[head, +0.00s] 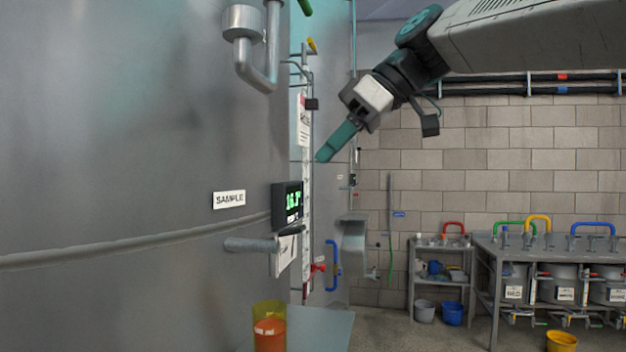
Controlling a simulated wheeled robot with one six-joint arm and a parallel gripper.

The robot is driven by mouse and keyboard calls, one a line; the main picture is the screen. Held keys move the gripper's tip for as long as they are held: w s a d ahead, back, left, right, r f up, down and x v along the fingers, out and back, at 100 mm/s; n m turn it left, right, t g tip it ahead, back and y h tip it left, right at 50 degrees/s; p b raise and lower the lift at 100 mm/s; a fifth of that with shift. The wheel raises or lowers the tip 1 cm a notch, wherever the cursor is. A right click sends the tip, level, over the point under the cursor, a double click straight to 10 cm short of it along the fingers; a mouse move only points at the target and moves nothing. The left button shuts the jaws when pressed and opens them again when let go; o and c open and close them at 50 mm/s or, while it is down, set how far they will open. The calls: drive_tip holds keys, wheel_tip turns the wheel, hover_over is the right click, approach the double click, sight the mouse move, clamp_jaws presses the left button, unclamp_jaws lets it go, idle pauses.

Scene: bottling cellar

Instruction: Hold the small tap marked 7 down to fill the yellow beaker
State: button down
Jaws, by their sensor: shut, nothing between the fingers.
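The yellow see-through beaker (269,310) stands at the bottom of the head view on a grey shelf (325,325). Its lower part looks orange-red, and its base is cut off by the frame. A grey horizontal spout or lever (250,244) juts from the tank above the beaker, under the SAMPLE label (229,199). I cannot read a 7 on it, so I cannot tell whether it is the small tap. My gripper (320,158) is shut and empty, its teal fingers pointing down-left. It is well above the shelf, to the right of the spout, touching nothing.
A display (287,203) with green digits and a white card (284,256) sit beside the spout. A red valve (318,268) and blue handle (333,265) are farther back. The big steel tank (120,130) fills the left. A bench (540,242) and rack (440,243) stand at the right.

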drive_tip(key=shift+v, duration=1.35)
drive_tip(key=shift+a+r, duration=0.1)
drive_tip(key=s+d+f+m+h, duration=0.2)
drive_tip(key=d+f+m, duration=0.25)
drive_tip(key=f, duration=0.35)
drive_tip(key=s+d+f+m+h, duration=0.15)
drive_tip(key=d+f+m, duration=0.3)
drive_tip(key=f, duration=0.45)
drive_tip(key=s+d+f+m+h, duration=0.2)
drive_tip(key=s+d+f+m, duration=0.1)
drive_tip(key=s+d+f, duration=0.4)
drive_tip(key=s+d+f+m+h, duration=0.3)
drive_tip(key=s+d+f, duration=0.5)
drive_tip(key=s+f, duration=0.4)
drive_tip(key=shift+s+f+m, duration=0.2)
drive_tip(key=shift+f+m, duration=0.2)
drive_tip(key=shift+f, duration=0.6)
